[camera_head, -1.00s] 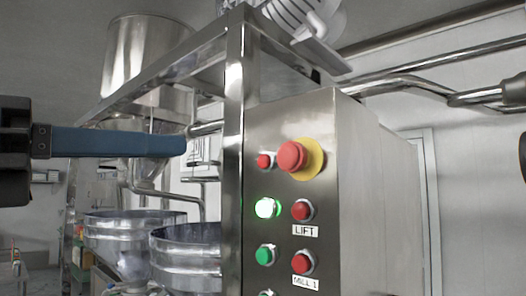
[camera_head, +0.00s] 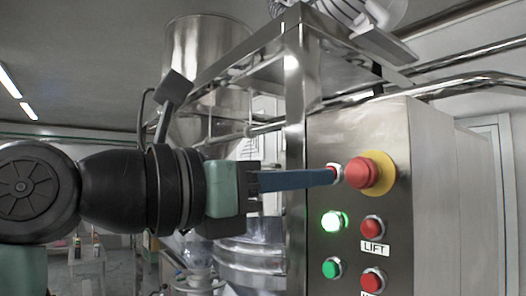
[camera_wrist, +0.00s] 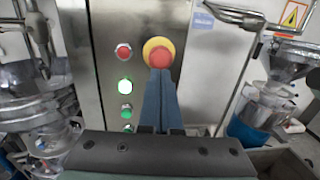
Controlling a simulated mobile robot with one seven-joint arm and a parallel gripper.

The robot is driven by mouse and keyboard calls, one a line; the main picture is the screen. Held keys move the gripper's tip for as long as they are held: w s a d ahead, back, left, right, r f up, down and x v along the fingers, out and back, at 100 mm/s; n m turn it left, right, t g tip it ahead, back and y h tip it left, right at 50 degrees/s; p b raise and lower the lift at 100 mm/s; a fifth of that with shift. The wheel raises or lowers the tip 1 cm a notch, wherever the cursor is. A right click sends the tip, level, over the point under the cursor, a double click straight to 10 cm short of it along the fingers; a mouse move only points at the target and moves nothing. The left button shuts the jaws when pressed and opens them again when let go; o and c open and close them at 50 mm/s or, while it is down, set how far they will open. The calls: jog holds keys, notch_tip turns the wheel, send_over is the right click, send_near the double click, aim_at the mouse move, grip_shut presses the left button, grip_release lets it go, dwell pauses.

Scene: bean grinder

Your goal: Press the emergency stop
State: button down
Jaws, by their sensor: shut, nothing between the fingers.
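The emergency stop (camera_head: 362,174) is a large red mushroom button on a yellow round plate, at the top of the steel control panel (camera_head: 340,128). It also shows in the wrist view (camera_wrist: 159,56), just beyond my fingertips. My gripper (camera_head: 334,176) is shut and empty, with its blue fingers together. In the head view the fingertips are left of the emergency stop and overlap a small red button (camera_head: 336,168), mostly hidden behind them. In the wrist view the fingertips (camera_wrist: 159,74) overlap the lower edge of the emergency stop. I cannot tell whether they touch it.
Below are a lit green button (camera_head: 333,221), a red button (camera_head: 371,227) labelled LIFT, and further green and red buttons. A steel frame post (camera_head: 297,120) stands left of the panel. Steel vessels (camera_head: 250,250) stand behind my arm.

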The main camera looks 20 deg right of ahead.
aim_at(353, 175)
jog(key=p+x, duration=0.1)
jog(key=x, duration=0.1)
jog(key=shift+w+d+r, duration=0.1)
jog(key=shift+d+r, duration=0.1)
jog(key=shift+d, duration=0.2)
jog(key=shift+w+d+f+p, duration=0.1)
jog(key=shift+d+p, duration=0.2)
jog(key=shift+d, duration=0.05)
jog(key=shift+w+d+f+p, duration=0.15)
jog(key=shift+d+p, duration=0.1)
jog(key=shift+d, duration=0.15)
